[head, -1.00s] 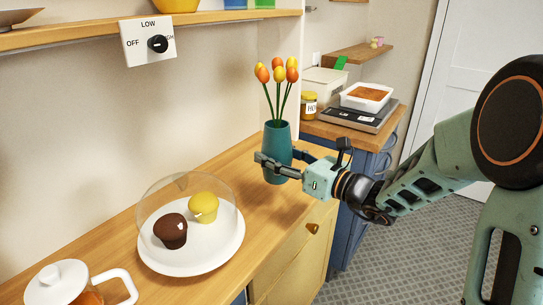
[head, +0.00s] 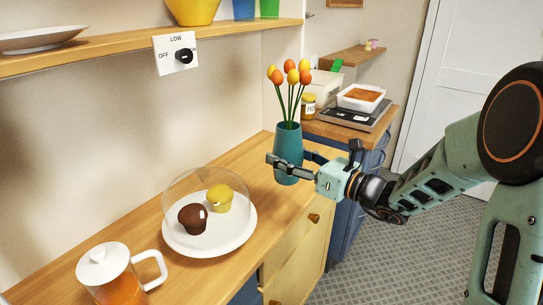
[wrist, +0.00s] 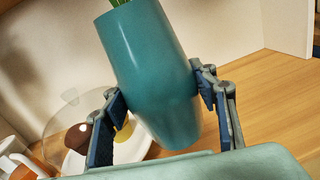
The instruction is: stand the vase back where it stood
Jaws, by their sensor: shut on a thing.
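The teal vase (head: 288,146) holds several orange and yellow tulips (head: 291,76). My gripper (head: 289,158) is shut on the vase's body, one finger on each side. The vase is near upright in the head view, over the wooden counter (head: 262,156) close to its far right end. In the wrist view the vase (wrist: 155,70) fills the middle between the fingers, and only a bit of green stem shows at its top. I cannot tell whether its base touches the counter.
A clear dome (head: 185,184) covers two muffins on a white plate (head: 238,238), left of the vase. A glass teapot (head: 113,276) stands nearer. A scale (head: 352,117) with a white tub and a honey jar (head: 308,105) stand beyond. A shelf (head: 140,52) runs above.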

